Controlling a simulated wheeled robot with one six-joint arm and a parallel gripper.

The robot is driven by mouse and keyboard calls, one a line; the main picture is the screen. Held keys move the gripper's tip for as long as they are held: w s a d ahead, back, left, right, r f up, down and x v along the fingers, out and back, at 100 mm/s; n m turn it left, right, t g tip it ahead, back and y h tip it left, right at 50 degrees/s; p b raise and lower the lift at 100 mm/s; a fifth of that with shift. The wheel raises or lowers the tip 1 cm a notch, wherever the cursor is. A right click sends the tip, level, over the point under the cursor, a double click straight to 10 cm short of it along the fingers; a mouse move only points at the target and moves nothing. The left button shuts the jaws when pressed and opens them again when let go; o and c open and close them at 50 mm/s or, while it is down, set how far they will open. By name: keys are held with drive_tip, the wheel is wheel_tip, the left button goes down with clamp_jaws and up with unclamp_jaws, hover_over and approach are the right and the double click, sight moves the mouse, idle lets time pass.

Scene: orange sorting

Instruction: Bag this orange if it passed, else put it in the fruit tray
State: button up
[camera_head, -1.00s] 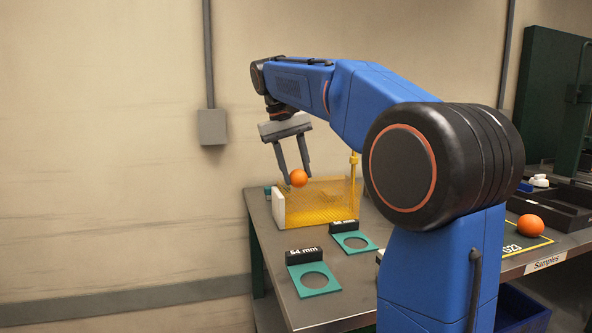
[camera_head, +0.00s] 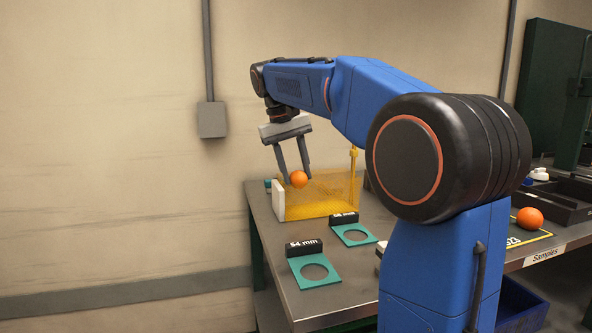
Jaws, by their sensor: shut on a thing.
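My gripper (camera_head: 293,178) is shut on an orange (camera_head: 298,179), held between its two long grey fingers. The orange shows in front of the upper part of a yellow mesh bag (camera_head: 322,203). I cannot tell whether it is over the bag's mouth or touching it. The bag has a white block (camera_head: 278,201) at its left end. Two teal ring gauges lie on the table: one marked 54 mm (camera_head: 321,281) near the front, and another (camera_head: 341,231) behind it with a hard-to-read label. No fruit tray can be made out for certain.
A second orange (camera_head: 529,218) rests on a dark, yellow-edged mat at the right, by a "Samples" label (camera_head: 545,256). A dark tray (camera_head: 567,207) lies behind it. A yellow post (camera_head: 354,165) stands by the bag. My arm hides the table's middle.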

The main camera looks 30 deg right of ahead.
sight(296, 184)
drive_tip(key=shift+f, duration=1.9)
drive_tip(key=o, duration=1.2)
drive_tip(key=shift+c, duration=0.2)
drive_tip(key=shift+r, duration=0.1)
drive_tip(key=shift+r, duration=3.9)
